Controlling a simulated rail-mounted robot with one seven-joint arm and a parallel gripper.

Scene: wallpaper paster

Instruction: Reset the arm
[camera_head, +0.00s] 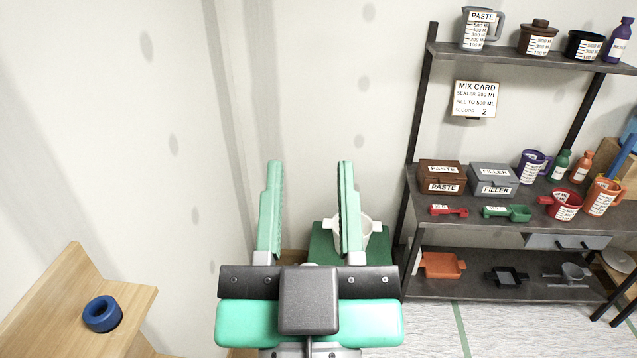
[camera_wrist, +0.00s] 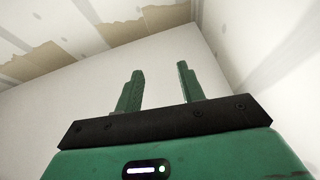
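My gripper (camera_head: 308,208) is in the lower middle of the head view, with its two green fingers pointing up and spread apart. Nothing is between the fingers. It also shows in the wrist view (camera_wrist: 158,90), open and empty, against bare wall and a ceiling corner with brown patches. Behind the right finger in the head view, a white bucket (camera_head: 364,240) with side tabs stands on a green surface (camera_head: 322,245), partly hidden.
A dark shelf rack (camera_head: 520,220) at right holds labelled boxes, jugs, bottles, scoops and trays. A mix card (camera_head: 475,99) hangs there. A wooden stand (camera_head: 75,290) at lower left carries a blue ring (camera_head: 103,314). Walls rise behind and left of my gripper.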

